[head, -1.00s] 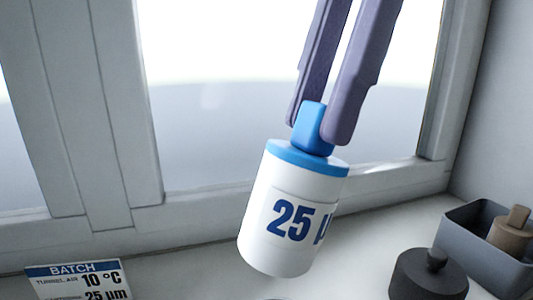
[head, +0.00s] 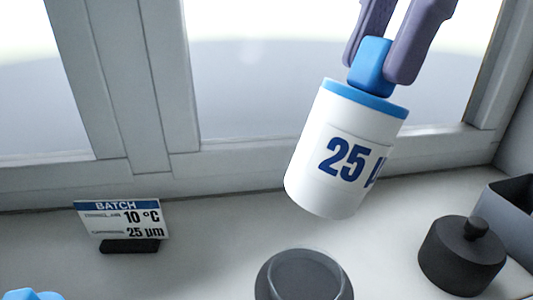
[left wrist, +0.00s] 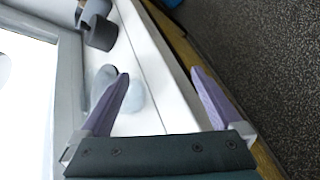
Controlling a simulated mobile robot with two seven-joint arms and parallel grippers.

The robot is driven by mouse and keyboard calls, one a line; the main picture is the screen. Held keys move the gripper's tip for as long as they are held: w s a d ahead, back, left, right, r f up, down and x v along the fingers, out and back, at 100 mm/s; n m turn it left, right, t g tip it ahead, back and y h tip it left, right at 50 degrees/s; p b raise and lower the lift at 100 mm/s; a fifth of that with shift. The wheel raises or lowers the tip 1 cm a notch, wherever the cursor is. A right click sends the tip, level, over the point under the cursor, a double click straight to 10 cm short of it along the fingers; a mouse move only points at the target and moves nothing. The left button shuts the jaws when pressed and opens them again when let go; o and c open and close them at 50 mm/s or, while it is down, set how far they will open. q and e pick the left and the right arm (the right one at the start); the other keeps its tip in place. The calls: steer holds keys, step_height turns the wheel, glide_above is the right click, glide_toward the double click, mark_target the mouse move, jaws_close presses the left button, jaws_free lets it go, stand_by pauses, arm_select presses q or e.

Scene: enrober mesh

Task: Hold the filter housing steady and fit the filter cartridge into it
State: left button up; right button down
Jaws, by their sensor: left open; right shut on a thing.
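The filter cartridge (head: 345,150) is a white cylinder with a blue top rim and a "25 µ" label, in the head view. My right gripper (head: 375,68) is shut on its blue top handle. The cartridge hangs tilted, its lower end toward the left. The filter housing (head: 305,278) looks to be the dark grey round vessel with an open top at the bottom edge, below and left of the cartridge and apart from it; its lower part is cut off. My left gripper (left wrist: 160,72) is open in the left wrist view, with nothing between its fingertips.
A black knobbed lid (head: 462,255) stands to the right, beside a grey bin (head: 510,205). A batch sign (head: 120,220) reading 10 °C and 25 µm stands at the left. A blue thing (head: 30,295) is cut off at bottom left. The window frame (head: 250,155) rises behind the sill.

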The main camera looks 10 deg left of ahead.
mark_target(325, 299)
arm_select(q)
steer(key=a+n, duration=0.1)
steer(key=n, duration=0.1)
steer(key=w+n, duration=0.1)
steer(key=w+a+n+t, duration=0.1)
steer(key=n, duration=0.1)
steer(key=shift+a+f+n, duration=0.3)
steer(key=shift+a+f, duration=0.05)
steer(key=w+n, duration=0.1)
steer(key=w+r+n+t, duration=0.1)
steer(key=n, duration=0.1)
steer(key=w+a+r+n, duration=0.1)
steer(key=w+n, duration=0.1)
steer(key=shift+w+r+t+h, duration=0.1)
steer(key=shift+r+t+h, duration=0.05)
steer(key=shift+t+h, duration=0.25)
steer(key=shift+x, duration=3.75)
steer(key=shift+c, duration=0.2)
steer(key=c, duration=1.2)
